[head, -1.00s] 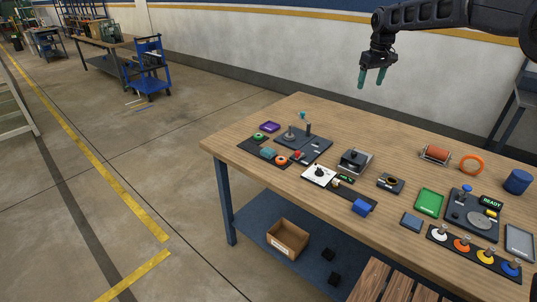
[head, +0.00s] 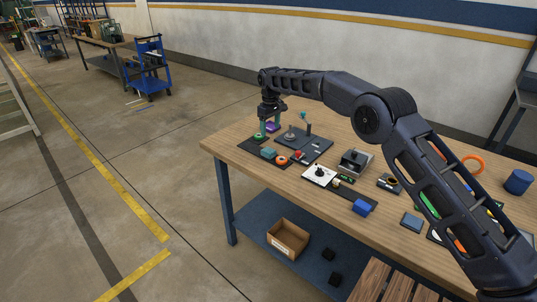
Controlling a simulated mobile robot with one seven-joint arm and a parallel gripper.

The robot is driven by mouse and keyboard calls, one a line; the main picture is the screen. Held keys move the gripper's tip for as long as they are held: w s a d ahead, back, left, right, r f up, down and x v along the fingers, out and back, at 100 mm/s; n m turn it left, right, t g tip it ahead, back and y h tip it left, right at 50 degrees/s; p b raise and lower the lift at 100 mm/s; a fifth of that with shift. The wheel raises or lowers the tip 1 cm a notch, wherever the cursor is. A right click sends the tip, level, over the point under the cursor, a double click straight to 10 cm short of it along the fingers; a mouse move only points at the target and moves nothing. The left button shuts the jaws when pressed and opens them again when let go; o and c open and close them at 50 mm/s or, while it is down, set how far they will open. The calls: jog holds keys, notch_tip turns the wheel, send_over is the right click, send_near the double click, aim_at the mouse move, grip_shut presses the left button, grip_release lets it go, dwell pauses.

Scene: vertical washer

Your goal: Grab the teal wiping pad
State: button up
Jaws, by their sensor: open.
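The teal wiping pad (head: 268,153) looks like a small teal block on a dark mat (head: 250,149) at the left end of the wooden table. A green ring (head: 259,136) and an orange ring (head: 281,160) sit on the same mat on either side of it.
My arm crosses the table's right side and hides several items there.

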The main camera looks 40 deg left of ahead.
aim_at(269, 150)
jog(key=f, duration=1.1)
jog(key=shift+s+a+f, duration=0.1)
jog(key=shift+s+a, duration=0.05)
jog(key=shift+s, duration=0.25)
jog(key=shift+c, duration=0.2)
jog(key=c, duration=1)
